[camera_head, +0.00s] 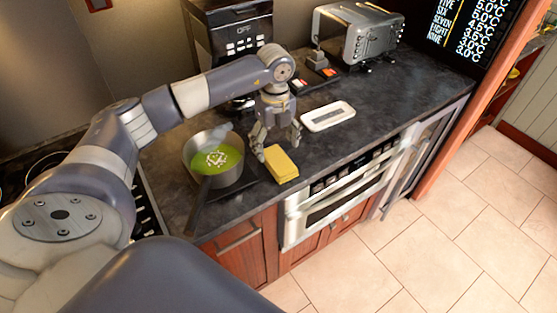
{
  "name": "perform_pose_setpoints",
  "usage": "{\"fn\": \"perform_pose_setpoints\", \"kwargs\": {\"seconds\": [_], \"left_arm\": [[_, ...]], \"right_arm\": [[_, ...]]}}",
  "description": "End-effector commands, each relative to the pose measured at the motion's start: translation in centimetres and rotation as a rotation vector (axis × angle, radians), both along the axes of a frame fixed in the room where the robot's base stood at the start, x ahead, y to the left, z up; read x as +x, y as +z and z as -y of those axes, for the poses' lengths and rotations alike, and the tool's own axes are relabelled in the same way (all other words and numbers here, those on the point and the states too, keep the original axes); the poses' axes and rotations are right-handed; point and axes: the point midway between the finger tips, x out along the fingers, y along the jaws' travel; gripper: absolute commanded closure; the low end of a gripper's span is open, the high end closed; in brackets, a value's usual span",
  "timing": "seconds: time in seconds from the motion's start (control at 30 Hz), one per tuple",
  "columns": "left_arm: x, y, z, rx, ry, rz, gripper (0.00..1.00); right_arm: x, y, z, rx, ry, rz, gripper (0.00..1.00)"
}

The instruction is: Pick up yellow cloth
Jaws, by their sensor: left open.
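The yellow cloth (281,165) lies folded on the dark counter, near the front edge and just right of a pot. My left gripper (277,147) points down just behind and above the cloth. Its fingers are spread apart with nothing between them. Whether a fingertip touches the cloth, I cannot tell. My right gripper is not in the view.
A pot (200,150) with green contents stands left of the cloth, its handle toward the front. A white tray (328,116) lies to the right. A coffee machine (237,38) and a toaster (352,40) stand behind. The microwave drawer (335,203) sits below the counter.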

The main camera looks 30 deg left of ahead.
Motion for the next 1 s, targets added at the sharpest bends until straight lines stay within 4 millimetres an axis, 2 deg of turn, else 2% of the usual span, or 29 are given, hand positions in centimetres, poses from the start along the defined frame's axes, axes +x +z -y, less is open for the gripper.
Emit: {"fn": "perform_pose_setpoints", "kwargs": {"seconds": [0.13,0.27,0.4,0.67,0.87,1.0], "left_arm": [[-0.2,-1.2,0.2,-0.001,-0.001,-0.004,0.22],[-0.2,-3.1,0.5,-0.003,-0.001,-0.004,0.22],[-0.1,-4.8,0.4,-0.002,0.0,-0.001,0.22],[0.0,-5.3,0.4,-0.002,-0.001,0.001,0.22],[0.0,-5.3,0.4,-0.002,-0.001,0.001,0.66],[0.0,-5.3,0.4,-0.002,-0.001,0.001,0.67]], "right_arm": [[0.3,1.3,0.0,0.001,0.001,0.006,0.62],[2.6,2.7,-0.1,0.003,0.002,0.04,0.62],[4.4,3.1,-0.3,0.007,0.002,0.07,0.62],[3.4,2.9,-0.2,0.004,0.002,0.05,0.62],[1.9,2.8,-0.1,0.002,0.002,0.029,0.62],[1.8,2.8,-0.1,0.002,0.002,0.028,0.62]]}}
